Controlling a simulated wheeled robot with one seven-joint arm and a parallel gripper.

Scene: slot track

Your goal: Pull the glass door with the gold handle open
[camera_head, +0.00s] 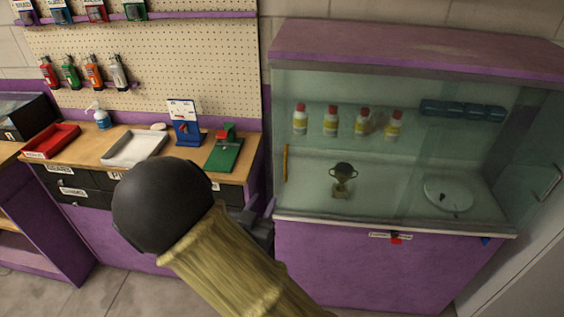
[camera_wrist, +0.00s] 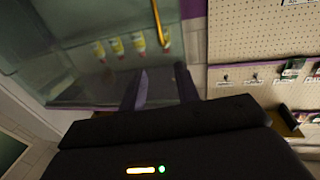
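The glass display cabinet stands on the right in the head view. Its gold handle (camera_head: 286,162) is a thin upright bar at the left edge of the glass front (camera_head: 308,165). In the wrist view, which is upside down, the gold handle (camera_wrist: 157,22) shows beyond my fingers. My gripper (camera_wrist: 158,88) has its two dark fingers apart. A narrow pale strip shows between them; I cannot tell what it is. In the head view my arm hides most of the gripper, which is just below and left of the handle. The door on the gold-handle side looks shut.
A glass panel with a silver handle (camera_head: 549,182) angles out at the cabinet's right. Bottles (camera_head: 331,122), a trophy (camera_head: 343,178) and a round plate (camera_head: 447,194) are inside. The workbench on the left holds a red tray (camera_head: 51,141) and a white tray (camera_head: 134,147).

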